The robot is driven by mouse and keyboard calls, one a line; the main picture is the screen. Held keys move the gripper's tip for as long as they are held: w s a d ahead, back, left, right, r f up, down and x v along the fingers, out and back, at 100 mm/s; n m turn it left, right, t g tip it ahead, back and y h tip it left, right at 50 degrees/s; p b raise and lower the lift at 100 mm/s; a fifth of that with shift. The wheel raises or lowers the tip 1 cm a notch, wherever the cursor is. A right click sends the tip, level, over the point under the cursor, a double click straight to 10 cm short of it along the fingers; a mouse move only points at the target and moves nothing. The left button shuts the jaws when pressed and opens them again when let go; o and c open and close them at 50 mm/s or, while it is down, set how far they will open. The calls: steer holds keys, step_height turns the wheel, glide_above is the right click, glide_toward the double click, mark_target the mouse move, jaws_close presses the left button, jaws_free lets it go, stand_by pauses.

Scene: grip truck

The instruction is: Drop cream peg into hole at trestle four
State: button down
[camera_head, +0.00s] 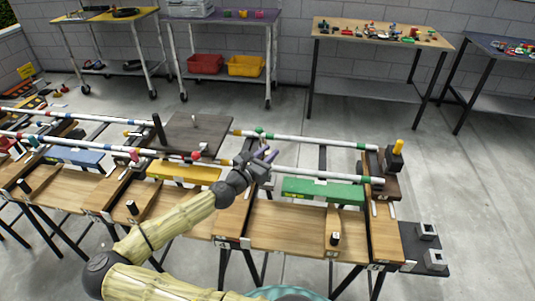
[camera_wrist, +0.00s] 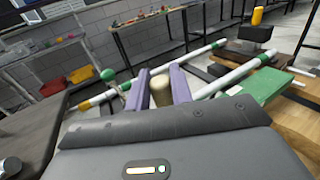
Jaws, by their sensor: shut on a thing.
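My gripper (camera_head: 265,157) is above the wooden trestle tables, near the white rails, right of the dark board. In the wrist view its two purple fingers (camera_wrist: 161,82) stand on either side of the cream peg (camera_wrist: 161,93), shut on it. The peg points away from the wrist, and its far end is hidden. In the head view the peg is too small to make out. Wooden trestle tops (camera_head: 285,228) run below and to the right. Their small labels are unreadable, so I cannot tell which is trestle four. I cannot make out a hole.
A green block (camera_head: 322,191) lies right of my gripper and a yellow block (camera_head: 184,172) left. White banded rails (camera_head: 310,140) cross the trestles. A dark block with a yellow peg (camera_head: 398,147) stands at the right end. Side tables (camera_head: 380,34) stand behind, with open floor between.

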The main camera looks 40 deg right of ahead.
steer(key=shift+f+b, duration=1.5)
steer(key=shift+f, duration=0.1)
steer(key=shift+f+b, duration=0.6)
steer(key=shift+f, duration=0.95)
steer(key=c, duration=1.1)
jaws_free()
steer(key=shift+c, duration=0.2)
steer(key=shift+a, duration=0.1)
steer(key=v, duration=1.7)
steer(key=shift+a, duration=0.15)
